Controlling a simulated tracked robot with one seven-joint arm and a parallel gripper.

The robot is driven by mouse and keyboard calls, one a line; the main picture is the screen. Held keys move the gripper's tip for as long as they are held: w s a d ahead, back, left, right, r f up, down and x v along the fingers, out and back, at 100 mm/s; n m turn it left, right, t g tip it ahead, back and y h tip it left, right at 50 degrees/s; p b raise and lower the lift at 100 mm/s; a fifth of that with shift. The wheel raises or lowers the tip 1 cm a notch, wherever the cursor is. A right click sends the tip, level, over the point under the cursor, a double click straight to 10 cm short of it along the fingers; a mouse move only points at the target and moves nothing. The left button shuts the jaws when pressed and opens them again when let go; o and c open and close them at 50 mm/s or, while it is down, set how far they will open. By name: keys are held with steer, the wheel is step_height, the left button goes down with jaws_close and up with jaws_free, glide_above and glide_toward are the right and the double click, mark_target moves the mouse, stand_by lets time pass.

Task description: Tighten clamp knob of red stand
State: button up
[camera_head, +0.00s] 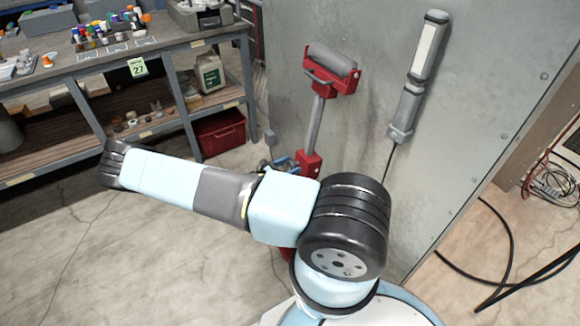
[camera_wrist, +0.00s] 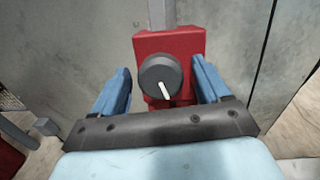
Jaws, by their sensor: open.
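The red stand (camera_head: 315,110) stands against the grey metal panel, with a grey roller on its red top and a grey post. Its red clamp block (camera_head: 309,161) shows low on the post, partly behind my arm. In the wrist view the red clamp block (camera_wrist: 190,42) carries a round dark clamp knob (camera_wrist: 161,76) with a white pointer line aimed down and slightly right. My gripper (camera_wrist: 162,82) is open, with one blue finger on each side of the knob. Gaps show between the fingers and the knob. In the head view my gripper (camera_head: 280,165) is mostly hidden behind my arm.
A work lamp (camera_head: 419,72) hangs on the grey panel (camera_head: 490,90) right of the stand. A shelved bench (camera_head: 190,48) with bottles and a red bin (camera_head: 219,132) is at left. Black cables (camera_head: 510,245) lie at right. The floor at left is clear.

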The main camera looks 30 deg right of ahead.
steer(key=shift+c, duration=0.2)
steer(key=c, duration=1)
steer(key=shift+d, duration=0.15)
steer(key=shift+a, duration=0.2)
